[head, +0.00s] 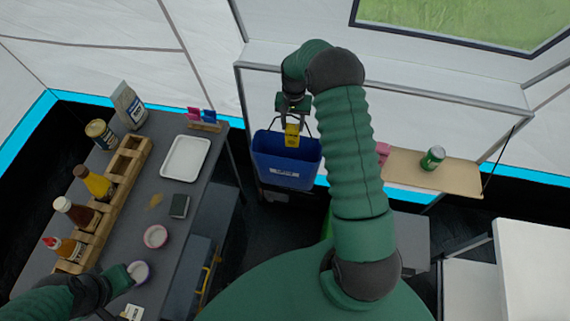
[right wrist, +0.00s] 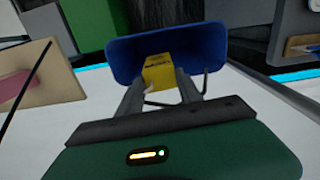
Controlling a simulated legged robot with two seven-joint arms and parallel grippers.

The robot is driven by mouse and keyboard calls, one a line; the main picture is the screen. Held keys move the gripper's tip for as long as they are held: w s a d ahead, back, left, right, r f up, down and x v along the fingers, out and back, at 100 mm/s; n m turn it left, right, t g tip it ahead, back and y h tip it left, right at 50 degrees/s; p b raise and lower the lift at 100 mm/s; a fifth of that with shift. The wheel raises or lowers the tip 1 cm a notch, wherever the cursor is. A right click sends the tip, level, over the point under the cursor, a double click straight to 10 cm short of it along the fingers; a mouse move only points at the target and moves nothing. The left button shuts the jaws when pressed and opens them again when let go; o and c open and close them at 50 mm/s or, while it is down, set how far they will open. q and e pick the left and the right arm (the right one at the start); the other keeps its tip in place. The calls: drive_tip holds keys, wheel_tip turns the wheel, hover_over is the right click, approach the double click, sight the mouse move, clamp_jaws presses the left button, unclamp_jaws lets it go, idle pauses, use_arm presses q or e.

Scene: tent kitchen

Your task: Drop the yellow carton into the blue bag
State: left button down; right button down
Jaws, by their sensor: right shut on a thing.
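The yellow carton (head: 292,136) is held in my right gripper (head: 292,122), which is shut on it. The blue bag (head: 287,167) hangs behind the table's far right, open at the top, with a pale label on its front. In the head view the carton overlaps the bag's opening. In the right wrist view the carton (right wrist: 159,72) sits between the fingers (right wrist: 160,95), in front of the blue bag's opening (right wrist: 125,65). My left gripper (head: 115,282) is low at the left, beside a small white-and-purple cup (head: 139,271); its fingers are not clear.
The grey table (head: 150,210) holds a wooden rack (head: 105,205) with bottles, a white tray (head: 186,158) and a pink-rimmed cup (head: 155,237). A wooden shelf (head: 405,173) with a green can (head: 433,158) stands right of the bag.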

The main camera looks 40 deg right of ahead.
sight(293, 133)
drive_tip(key=f+b, duration=0.3)
drive_tip(key=f, duration=0.1)
drive_tip(key=shift+s+a, duration=0.2)
drive_tip(key=shift+a, duration=0.05)
drive_tip(key=shift+d+f, duration=0.1)
drive_tip(key=shift+f, duration=0.4)
drive_tip(key=shift+w+d, duration=0.1)
drive_tip(key=shift+d, duration=0.1)
drive_tip(key=c, duration=1.2)
unclamp_jaws()
drive_tip(key=o, duration=0.5)
drive_tip(key=shift+a+r, duration=0.1)
drive_tip(key=shift+a, duration=0.05)
drive_tip(key=shift+r, duration=0.1)
